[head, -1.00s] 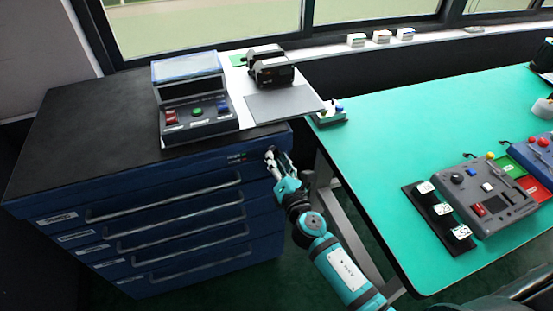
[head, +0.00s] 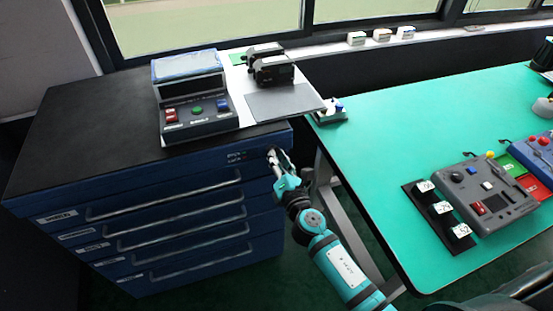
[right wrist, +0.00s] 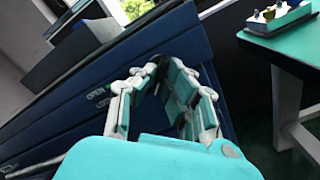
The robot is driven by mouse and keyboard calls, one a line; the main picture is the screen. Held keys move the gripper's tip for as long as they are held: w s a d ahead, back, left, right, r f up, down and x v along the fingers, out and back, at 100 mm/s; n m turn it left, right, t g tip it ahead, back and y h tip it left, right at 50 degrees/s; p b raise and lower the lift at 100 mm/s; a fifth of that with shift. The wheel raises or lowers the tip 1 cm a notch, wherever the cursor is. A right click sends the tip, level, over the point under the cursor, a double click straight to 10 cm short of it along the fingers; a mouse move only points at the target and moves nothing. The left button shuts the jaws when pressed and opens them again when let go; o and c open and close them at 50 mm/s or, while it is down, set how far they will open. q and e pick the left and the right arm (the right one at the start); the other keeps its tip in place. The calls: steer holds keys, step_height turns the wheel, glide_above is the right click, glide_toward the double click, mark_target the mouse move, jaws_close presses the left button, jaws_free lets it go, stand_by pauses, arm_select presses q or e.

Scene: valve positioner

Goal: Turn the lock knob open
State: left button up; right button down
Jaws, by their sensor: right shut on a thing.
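The blue drawer cabinet (head: 215,172) stands at the left, and its lock knob is at the upper right of its front. The knob is hidden by my fingertips. Small OPEN and LOCK lettering (right wrist: 98,90) is on the cabinet front beside it in the right wrist view. My right gripper (head: 274,158) reaches up to the cabinet front at the knob. In the right wrist view its fingers (right wrist: 152,75) come together at the tips, shut on the knob. How far the knob is turned cannot be told. My left gripper is not in view.
A control box (head: 195,117) with coloured buttons and a black device (head: 270,66) stand on the cabinet top. A green-topped table (head: 385,165) is at the right, with a grey control panel (head: 484,200) on it. A gap separates the cabinet and table.

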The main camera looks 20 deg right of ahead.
steer(key=shift+m, duration=0.3)
steer(key=m, duration=1.6)
steer(key=shift+m+b, duration=0.3)
steer(key=shift+m, duration=0.1)
steer(key=shift+f+m, duration=0.1)
steer(key=shift+m, duration=0.2)
steer(key=c, duration=1.4)
jaws_free()
steer(key=shift+c, duration=0.2)
